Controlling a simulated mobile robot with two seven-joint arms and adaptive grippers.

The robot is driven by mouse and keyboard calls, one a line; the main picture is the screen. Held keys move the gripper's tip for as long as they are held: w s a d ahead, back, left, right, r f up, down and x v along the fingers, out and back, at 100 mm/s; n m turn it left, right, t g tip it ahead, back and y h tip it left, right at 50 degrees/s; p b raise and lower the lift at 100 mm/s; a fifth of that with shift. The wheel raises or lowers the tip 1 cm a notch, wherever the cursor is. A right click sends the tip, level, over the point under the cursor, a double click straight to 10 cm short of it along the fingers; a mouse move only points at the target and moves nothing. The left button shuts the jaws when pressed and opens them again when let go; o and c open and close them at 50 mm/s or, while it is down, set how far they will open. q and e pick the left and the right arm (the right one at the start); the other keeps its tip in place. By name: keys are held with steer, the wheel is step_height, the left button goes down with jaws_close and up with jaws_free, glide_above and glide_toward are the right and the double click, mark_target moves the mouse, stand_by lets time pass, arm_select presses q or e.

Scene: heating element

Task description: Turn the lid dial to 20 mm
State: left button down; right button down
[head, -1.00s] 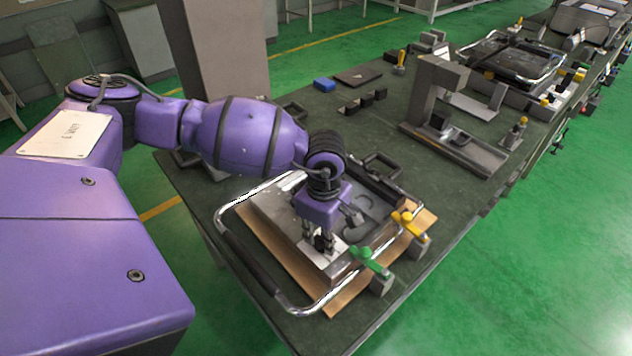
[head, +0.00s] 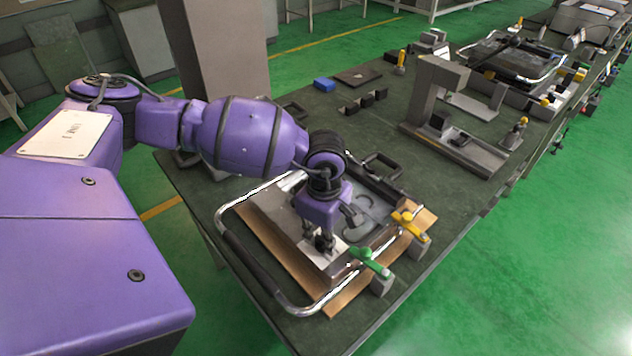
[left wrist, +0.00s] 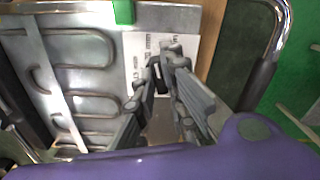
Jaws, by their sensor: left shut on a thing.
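The lid (head: 270,215) is a flat metal plate with a looped heating element, lying in a tubular frame on the bench. A white scale plate (head: 312,251) sits at its near end, and it also shows in the left wrist view (left wrist: 135,68). The dial (left wrist: 160,72) is a small dark knob on that plate, mostly hidden by the fingers. My left gripper (head: 322,243) points down over the plate. In the left wrist view its fingers (left wrist: 160,85) are closed around the dial. The dial's reading is not legible. My right gripper is not in view.
A green-handled clamp (head: 368,260) and a yellow-handled clamp (head: 408,226) stand along the lid's right side. A brown board (head: 345,298) lies under the frame. A grey metal stand (head: 430,105) and a blue block (head: 324,84) are farther back.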

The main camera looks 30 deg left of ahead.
mark_target(324, 238)
arm_select(q)
steer(key=shift+w+r, duration=0.2)
steer(key=shift+w, duration=0.05)
steer(key=c, duration=1.8)
jaws_free()
steer(key=shift+c, duration=0.2)
steer(key=shift+s, duration=0.1)
steer(key=shift+f, duration=0.1)
step_height(324, 238, up, 12)
steer(key=shift+c, duration=0.3)
